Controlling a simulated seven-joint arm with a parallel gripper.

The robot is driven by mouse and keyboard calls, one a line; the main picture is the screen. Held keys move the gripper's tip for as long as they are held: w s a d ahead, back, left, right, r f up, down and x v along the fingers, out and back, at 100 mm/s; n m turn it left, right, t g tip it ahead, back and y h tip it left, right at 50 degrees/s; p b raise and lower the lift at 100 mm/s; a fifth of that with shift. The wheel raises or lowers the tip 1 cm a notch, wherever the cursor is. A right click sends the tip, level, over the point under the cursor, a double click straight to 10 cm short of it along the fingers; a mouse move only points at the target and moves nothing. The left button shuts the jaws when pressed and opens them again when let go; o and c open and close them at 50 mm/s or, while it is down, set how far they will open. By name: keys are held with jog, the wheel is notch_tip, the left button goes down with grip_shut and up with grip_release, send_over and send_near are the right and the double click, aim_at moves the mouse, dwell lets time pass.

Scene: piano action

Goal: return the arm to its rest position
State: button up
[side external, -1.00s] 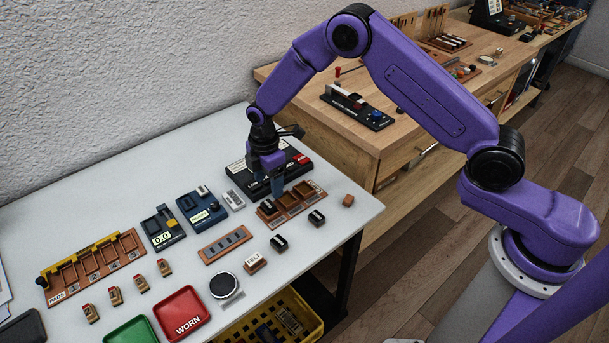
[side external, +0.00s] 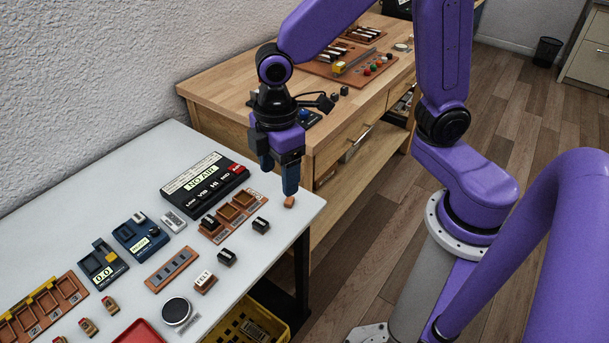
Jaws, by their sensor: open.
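My purple arm ends in my gripper (side external: 279,178), which hangs with its dark blue fingers pointing down near the right rear of the white table (side external: 250,277). The fingers are apart and nothing shows between them. The nearer fingertip appears just above a small brown cube (side external: 290,202) at the table's right edge; I cannot tell the exact gap. The arm rises from the gripper and bends back to its base on the right.
A black device reading "NO AIR" (side external: 203,185) and a brown compartment tray (side external: 243,210) with a dark block in its left compartment lie left of my gripper. Black blocks (side external: 260,225) stand in front. A wooden bench (side external: 225,98) stands behind.

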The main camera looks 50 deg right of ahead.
jog(key=s+d+r+m, duration=0.1)
jog(key=s+d, duration=0.4)
jog(key=s, duration=0.3)
jog(key=s+d+r+m, duration=0.1)
jog(key=s+d+r, duration=0.1)
jog(key=s+d, duration=0.3)
jog(key=s, duration=0.2)
jog(key=shift+s+d, duration=0.25)
jog(key=shift+s, duration=0.15)
